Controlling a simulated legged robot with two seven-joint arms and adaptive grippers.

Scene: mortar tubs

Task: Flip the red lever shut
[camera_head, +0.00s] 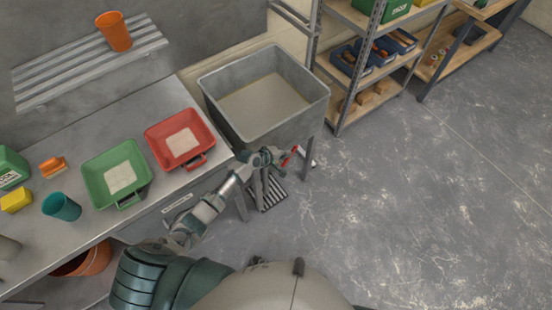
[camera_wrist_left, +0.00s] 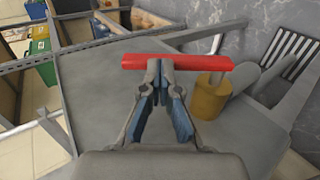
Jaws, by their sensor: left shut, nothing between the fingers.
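The red lever (camera_head: 291,155) is a small red bar at the front of the grey tub (camera_head: 263,128), just beyond my left gripper (camera_head: 276,158). In the left wrist view the lever (camera_wrist_left: 190,63) is a red bar lying across the picture, above a brass-coloured valve body (camera_wrist_left: 209,98). My left gripper (camera_wrist_left: 160,64) is shut with nothing held. Its fingertips overlap the left half of the bar; whether they touch it I cannot tell. My right gripper is not in view.
A steel bench (camera_head: 162,192) left of the tub carries a red tub (camera_head: 203,137), a green tub (camera_head: 146,176) and a teal cup (camera_head: 61,207). A shelf rack (camera_head: 349,97) stands behind right. A dark grate (camera_head: 268,195) lies below the tub. The floor at right is clear.

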